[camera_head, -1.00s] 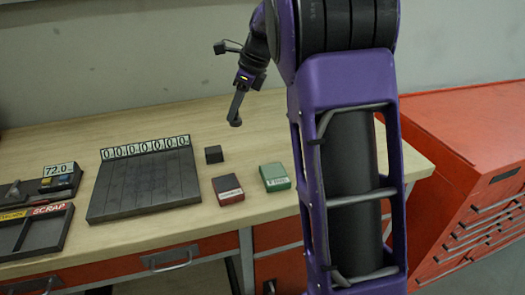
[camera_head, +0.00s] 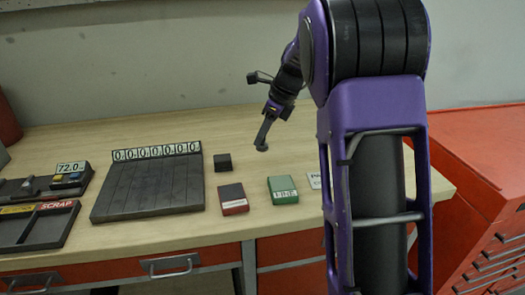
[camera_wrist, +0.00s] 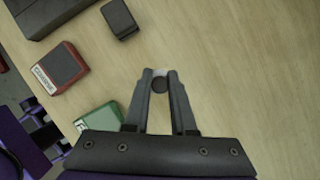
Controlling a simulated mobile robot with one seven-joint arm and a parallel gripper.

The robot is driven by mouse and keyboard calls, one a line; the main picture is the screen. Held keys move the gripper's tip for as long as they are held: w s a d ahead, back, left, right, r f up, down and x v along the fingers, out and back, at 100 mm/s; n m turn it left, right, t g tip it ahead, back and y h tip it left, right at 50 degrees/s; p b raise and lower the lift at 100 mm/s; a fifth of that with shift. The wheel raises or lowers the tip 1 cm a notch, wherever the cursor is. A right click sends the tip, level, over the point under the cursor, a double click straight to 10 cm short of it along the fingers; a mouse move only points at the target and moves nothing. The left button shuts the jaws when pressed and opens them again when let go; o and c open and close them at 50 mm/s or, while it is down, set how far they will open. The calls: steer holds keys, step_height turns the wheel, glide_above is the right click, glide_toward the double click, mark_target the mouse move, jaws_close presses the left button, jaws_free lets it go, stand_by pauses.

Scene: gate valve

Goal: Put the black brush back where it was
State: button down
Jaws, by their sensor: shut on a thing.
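My gripper (camera_head: 263,141) is over the right half of the wooden bench, behind the red and green boxes.
A black block (camera_head: 223,162), a red box (camera_head: 233,199) and a green box (camera_head: 283,190) stand nearby. A dark slotted board (camera_head: 148,190) with a row of zeros and a SCRAP tray (camera_head: 37,226) lie left. Bare wood surrounds the gripper; a red cabinet (camera_head: 475,190) is right.

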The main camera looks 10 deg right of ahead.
mark_target(264, 145)
step_height(264, 145, down, 4)
steer(key=shift+f+b, duration=0.1)
steer(key=shift+b, duration=0.25)
steer(key=shift+f, duration=0.1)
steer(key=c, duration=0.7)
jaws_free()
steer(key=shift+c, duration=0.2)
steer(key=p+v, duration=0.2)
steer(key=v, duration=1)
